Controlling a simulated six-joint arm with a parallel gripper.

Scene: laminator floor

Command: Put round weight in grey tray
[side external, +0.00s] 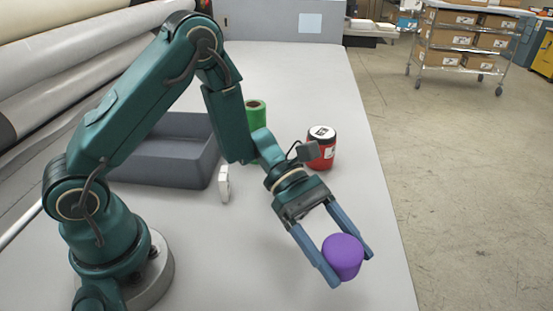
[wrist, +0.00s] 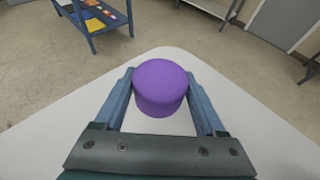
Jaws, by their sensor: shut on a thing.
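The round weight is a short purple cylinder (side external: 342,257), near the right front of the table in the side external view. My gripper (side external: 350,266) is shut on it, with one blue finger on each side. In the wrist view the purple weight (wrist: 161,88) sits between the two fingers (wrist: 163,98). I cannot tell for sure whether its bottom touches the table. The grey tray (side external: 170,176) stands left of the weight and farther back, partly hidden behind my arm. The part of the tray that shows looks empty.
A red jar with a black-and-white lid (side external: 321,148) stands behind my gripper. A green spool (side external: 256,115) is partly hidden by my arm. A small white object (side external: 224,185) stands beside the tray. The table's right edge (side external: 392,215) is close to the weight.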

